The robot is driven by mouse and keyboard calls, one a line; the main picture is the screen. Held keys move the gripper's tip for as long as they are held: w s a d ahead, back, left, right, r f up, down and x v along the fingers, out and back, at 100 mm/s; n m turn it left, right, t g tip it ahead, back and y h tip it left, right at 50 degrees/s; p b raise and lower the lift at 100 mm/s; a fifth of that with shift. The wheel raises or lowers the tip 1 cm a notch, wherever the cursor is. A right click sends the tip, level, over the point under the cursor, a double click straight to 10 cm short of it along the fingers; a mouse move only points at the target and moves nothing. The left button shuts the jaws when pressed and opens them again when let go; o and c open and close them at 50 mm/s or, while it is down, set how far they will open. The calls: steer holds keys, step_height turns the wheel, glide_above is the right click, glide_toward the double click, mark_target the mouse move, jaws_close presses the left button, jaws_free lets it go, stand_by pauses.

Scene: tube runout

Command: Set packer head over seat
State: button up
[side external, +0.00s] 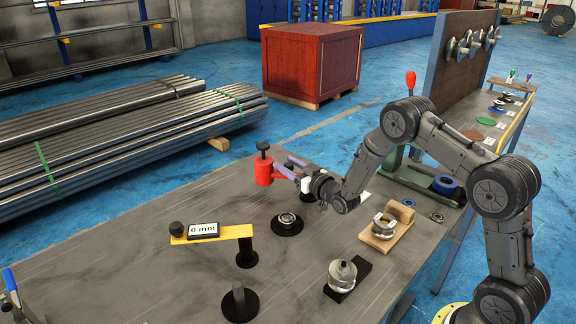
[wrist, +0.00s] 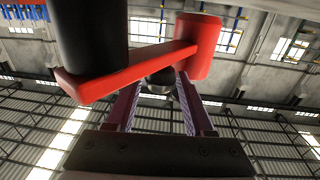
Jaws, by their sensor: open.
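The packer head appears to be the red cylinder (side external: 264,172) with a black knob on top, above the table's far edge in the side view. In the wrist view a red bar (wrist: 130,73) joins a black cylinder (wrist: 92,35) at left to a red cylinder (wrist: 198,45) at right. My gripper (side external: 285,168) is open beside the red part, its purple fingers pointing at it. In the wrist view a dark round piece shows between the fingertips (wrist: 158,87); contact cannot be told. The seat may be the black round base with a metal ring (side external: 287,221), nearer the camera; nothing stands over it.
A yellow bar with a "0 mm" display (side external: 204,229) stands on a black post at left. A black peg (side external: 239,299) is in front. A metal part sits on a black block (side external: 350,288); a wooden cradle (side external: 383,237) holds another. Bare table lies between them.

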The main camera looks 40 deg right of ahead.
jaws_close()
stand_by(1.4)
